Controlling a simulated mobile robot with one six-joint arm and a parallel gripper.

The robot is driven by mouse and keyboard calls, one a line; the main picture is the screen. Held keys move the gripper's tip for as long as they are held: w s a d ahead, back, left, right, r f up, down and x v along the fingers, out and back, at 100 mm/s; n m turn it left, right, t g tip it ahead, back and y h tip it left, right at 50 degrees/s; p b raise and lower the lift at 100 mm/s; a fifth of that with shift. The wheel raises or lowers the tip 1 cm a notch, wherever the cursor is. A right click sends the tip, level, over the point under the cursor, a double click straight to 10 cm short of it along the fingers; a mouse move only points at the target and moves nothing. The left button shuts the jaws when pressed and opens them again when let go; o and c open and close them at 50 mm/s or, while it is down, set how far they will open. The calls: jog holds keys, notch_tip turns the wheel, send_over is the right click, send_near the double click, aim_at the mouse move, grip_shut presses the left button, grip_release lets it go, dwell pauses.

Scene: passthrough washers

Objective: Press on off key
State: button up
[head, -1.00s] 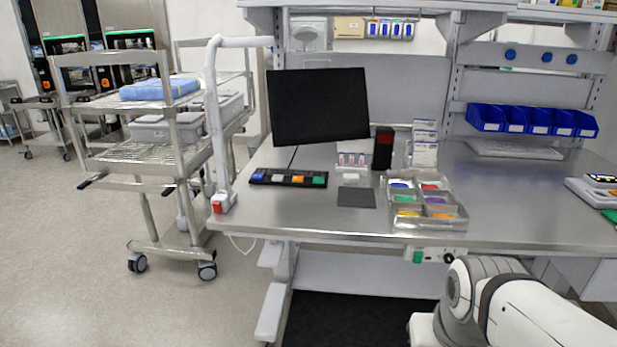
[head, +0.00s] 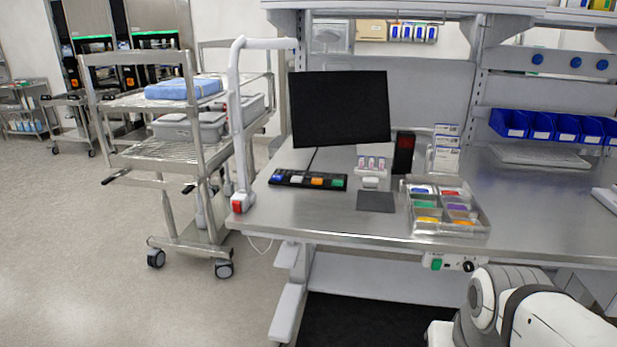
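No key marked on/off can be read at this distance. A green switch (head: 436,264) sits beside a dark round knob (head: 468,266) on the bench's front edge. A black key strip (head: 307,180) with blue, white, orange and green keys lies on the left of the bench top. Two dark machines with green-lit strips, one on the left (head: 88,62) and one to its right (head: 158,62), stand far back left; any keys on them are too small to tell. My arm shows at the lower right, but my gripper is out of view.
The steel bench (head: 340,222) holds a monitor (head: 340,108), a divided tray (head: 450,228) and a dark pad (head: 376,202). A wire-shelf cart (head: 160,158) stands left of the bench, partly before the machines. Open floor (head: 70,250) lies at the left.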

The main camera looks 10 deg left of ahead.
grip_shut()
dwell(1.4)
